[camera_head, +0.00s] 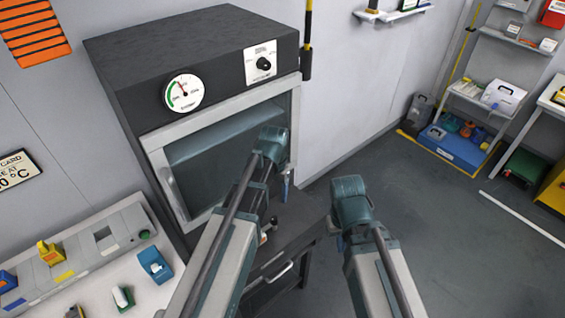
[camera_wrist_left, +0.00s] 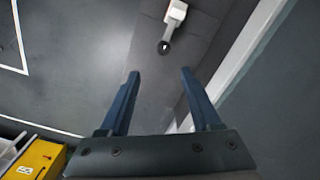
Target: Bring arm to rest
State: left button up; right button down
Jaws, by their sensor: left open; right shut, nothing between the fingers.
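My left gripper (camera_head: 272,145) is in front of the right side of the oven's glass door in the head view. In the left wrist view its two blue fingers (camera_wrist_left: 160,78) are spread apart with nothing between them. My right gripper (camera_head: 350,200) is to the right of the oven, over the floor, with its arm raised. Its fingers are mostly hidden behind its body; it is shut and holds nothing that I can see.
The dark oven (camera_head: 200,65) has a gauge, a knob and a closed-looking glass door. A dark drawer cabinet (camera_head: 290,250) stands below the oven. Open floor (camera_head: 450,240) lies at the right.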

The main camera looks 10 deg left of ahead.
pick_arm(q)
jog(key=s+d+f+m+y+b, duration=0.1)
jog(key=s+d+f+b, duration=0.1)
jog(key=s+d, duration=0.8)
jog(key=s, duration=0.4)
jog(key=shift+f, duration=0.15)
